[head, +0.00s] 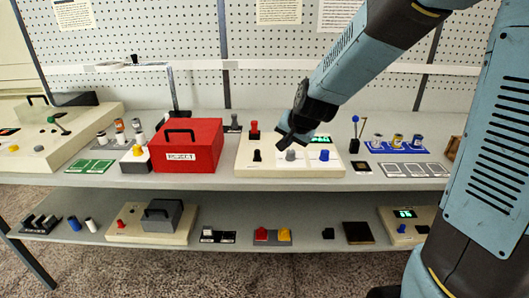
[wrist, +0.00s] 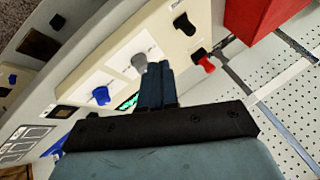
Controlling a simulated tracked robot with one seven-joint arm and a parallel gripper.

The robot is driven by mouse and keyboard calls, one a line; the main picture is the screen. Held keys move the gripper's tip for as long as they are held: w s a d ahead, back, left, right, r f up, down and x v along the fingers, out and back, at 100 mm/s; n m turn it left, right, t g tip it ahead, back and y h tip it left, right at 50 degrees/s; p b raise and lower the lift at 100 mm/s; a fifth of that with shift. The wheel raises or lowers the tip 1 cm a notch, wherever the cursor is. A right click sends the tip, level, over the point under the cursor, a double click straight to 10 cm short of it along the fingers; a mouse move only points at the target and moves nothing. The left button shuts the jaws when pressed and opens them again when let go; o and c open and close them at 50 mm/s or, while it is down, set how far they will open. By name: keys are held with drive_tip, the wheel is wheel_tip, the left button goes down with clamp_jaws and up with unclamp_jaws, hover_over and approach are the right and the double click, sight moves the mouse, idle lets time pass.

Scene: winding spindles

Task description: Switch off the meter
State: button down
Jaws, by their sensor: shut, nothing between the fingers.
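A cream panel box (head: 246,160) with a lit green display (head: 320,140) stands on the upper shelf. It carries a red switch (head: 254,128), a black knob (head: 257,156), a grey knob (head: 291,155) and a blue knob (head: 324,155). My gripper (head: 282,142) is shut and empty, just above the panel and close behind the grey knob. In the wrist view the shut fingers (wrist: 155,85) point at the grey knob (wrist: 139,62); I cannot tell whether they touch it. The fingers partly hide the green display (wrist: 128,102). The red switch also shows in the wrist view (wrist: 205,62).
A red box (head: 188,148) stands left of the panel. A blue tray (head: 380,147) with several spools lies to the right. A second cream unit (head: 398,236) with a green display is on the lower shelf. A pegboard (head: 270,88) rises behind.

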sight(257, 155)
drive_tip(key=shift+w+f, duration=0.1)
idle(0.3)
drive_tip(key=x, duration=0.9)
drive_tip(key=shift+w+a+f, duration=0.1)
drive_tip(key=shift+f, duration=0.15)
drive_tip(key=shift+w+a+f, duration=0.15)
drive_tip(key=shift+w+a, duration=0.5)
drive_tip(key=shift+a, duration=0.35)
drive_tip(key=shift+w+a, duration=0.4)
drive_tip(key=shift+a, duration=0.4)
drive_tip(key=shift+w, duration=0.1)
